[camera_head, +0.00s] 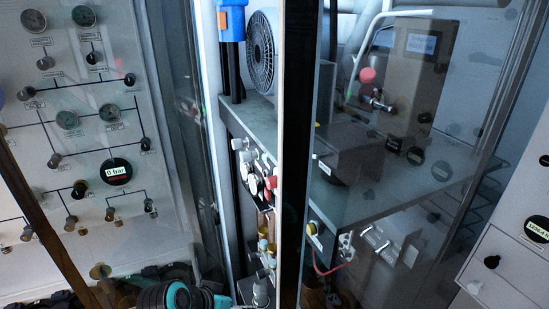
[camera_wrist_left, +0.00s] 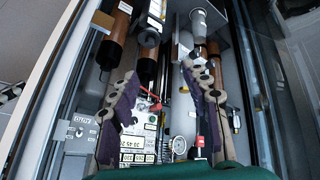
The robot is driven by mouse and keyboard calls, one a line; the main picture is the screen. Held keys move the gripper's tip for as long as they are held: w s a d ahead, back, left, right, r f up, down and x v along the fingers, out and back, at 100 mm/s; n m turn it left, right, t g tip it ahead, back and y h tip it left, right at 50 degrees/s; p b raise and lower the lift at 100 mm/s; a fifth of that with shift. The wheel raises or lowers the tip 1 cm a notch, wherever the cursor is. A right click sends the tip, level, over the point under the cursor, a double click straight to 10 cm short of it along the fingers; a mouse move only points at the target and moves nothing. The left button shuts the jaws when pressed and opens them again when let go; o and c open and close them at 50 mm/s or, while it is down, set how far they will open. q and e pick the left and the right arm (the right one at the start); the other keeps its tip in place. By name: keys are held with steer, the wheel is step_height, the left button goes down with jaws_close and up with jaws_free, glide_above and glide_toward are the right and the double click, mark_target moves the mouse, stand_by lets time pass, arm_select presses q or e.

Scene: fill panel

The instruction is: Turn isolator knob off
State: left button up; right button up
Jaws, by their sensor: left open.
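A grey panel (camera_head: 85,210) with several round knobs, gauges and black flow lines fills the left of the head view. A black display on it reads 0 bar (camera_head: 117,170). I cannot tell which knob is the isolator knob. My left gripper (camera_wrist_left: 161,72) is open in the left wrist view, its two purple-padded fingers wide apart. Nothing is between the fingers; fittings, labels and a small red part (camera_wrist_left: 155,106) show behind the gap. The fingers do not show clearly in the head view. My right gripper is in neither view.
A glass-fronted cabinet (camera_head: 390,160) stands right of centre, with a dark upright frame edge (camera_head: 293,150) nearest me. A shelf with a fan (camera_head: 261,52) and several valves lies behind. A white panel (camera_head: 510,255) with a black knob is at the right edge.

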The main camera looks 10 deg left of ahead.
arm_select(q)
steer(key=w+d+r+m+h+p, duration=0.3)
steer(key=w+r+h, duration=0.25)
steer(key=r, duration=0.35)
steer(key=m+t+h+p, duration=0.3)
steer(key=m+h+p, duration=0.2)
steer(key=m+h, duration=0.2)
glide_toward(268, 183)
steer(key=d, duration=0.2)
steer(key=shift+y, duration=0.25)
steer(key=x, duration=0.5)
steer(key=w+x, duration=0.1)
steer(key=x, duration=0.1)
steer(key=shift+w+r+b, duration=0.1)
steer(key=shift+r+b, duration=0.15)
steer(key=shift+b, duration=0.15)
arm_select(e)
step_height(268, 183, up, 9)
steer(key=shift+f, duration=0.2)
arm_select(q)
jaws_close()
